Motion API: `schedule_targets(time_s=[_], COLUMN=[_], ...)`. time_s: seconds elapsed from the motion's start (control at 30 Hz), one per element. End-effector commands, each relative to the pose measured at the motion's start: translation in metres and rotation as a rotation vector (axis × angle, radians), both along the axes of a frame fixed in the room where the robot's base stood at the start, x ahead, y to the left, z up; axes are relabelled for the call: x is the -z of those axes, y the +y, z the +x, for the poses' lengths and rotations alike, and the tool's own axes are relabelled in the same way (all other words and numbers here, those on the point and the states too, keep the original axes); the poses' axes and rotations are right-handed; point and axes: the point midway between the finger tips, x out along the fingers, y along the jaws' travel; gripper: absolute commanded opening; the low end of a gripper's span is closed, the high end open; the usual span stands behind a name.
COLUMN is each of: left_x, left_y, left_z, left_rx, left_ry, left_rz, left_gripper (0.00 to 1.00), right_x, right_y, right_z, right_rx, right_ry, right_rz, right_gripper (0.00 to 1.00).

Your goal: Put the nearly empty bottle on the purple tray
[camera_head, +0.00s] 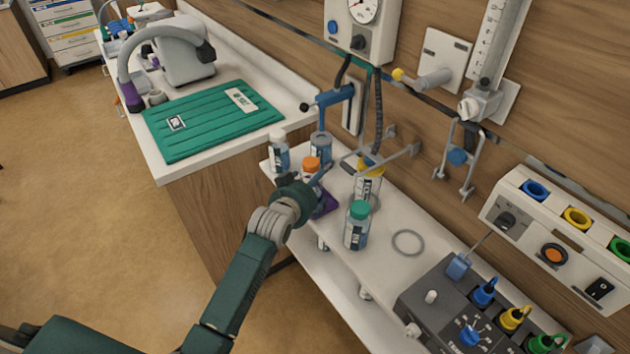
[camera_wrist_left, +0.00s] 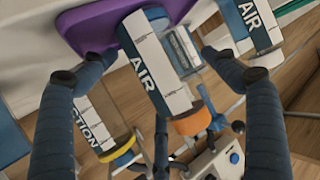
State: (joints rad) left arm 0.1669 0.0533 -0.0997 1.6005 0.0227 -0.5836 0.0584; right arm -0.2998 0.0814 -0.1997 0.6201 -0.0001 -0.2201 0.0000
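An orange-capped bottle (camera_head: 311,166) with a white "AIR" label stands upright at my left gripper (camera_head: 318,180). In the left wrist view this bottle (camera_wrist_left: 152,62) lies between the two fingers (camera_wrist_left: 155,58), which are spread with narrow gaps beside it. The purple tray (camera_head: 326,205) is on the white shelf, partly hidden by my gripper. In the left wrist view the tray (camera_wrist_left: 88,28) is at the bottle's base; I cannot tell whether they touch. The bottle's fill level is unclear. My right gripper is not in view.
A grey ring (camera_head: 408,242) lies on the white shelf (camera_head: 385,268). A green mat (camera_head: 205,125) covers the left counter.

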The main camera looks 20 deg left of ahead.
Motion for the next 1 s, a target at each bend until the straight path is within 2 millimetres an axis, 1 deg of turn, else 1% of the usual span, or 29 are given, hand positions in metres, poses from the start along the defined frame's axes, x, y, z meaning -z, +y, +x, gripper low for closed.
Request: schedule_targets(time_s=[0.17,0.27,0.37,0.6,0.7,0.83,1.0], left_x=[-0.001,-0.003,-0.010,-0.030,-0.037,-0.043,-0.046], left_y=[0.000,0.001,0.003,0.006,0.007,0.008,0.009], left_z=[-0.003,-0.012,-0.028,-0.076,-0.091,-0.105,-0.111], left_rx=[0.000,0.000,0.000,0.000,0.000,0.000,0.000], left_ry=[0.000,0.001,0.000,0.000,0.000,0.000,0.000], left_rz=[0.000,0.000,0.001,0.000,0.000,0.001,0.001], left_gripper=[0.86,0.86,0.86,0.86,0.86,0.86,0.86], right_x=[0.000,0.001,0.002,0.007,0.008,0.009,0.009], right_y=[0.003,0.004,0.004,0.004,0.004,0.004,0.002], right_z=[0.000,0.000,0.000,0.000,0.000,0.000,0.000], right_rx=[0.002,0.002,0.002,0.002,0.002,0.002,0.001], right_ry=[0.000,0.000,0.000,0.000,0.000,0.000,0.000], right_rz=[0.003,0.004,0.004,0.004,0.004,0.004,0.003], right_gripper=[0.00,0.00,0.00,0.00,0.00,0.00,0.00])
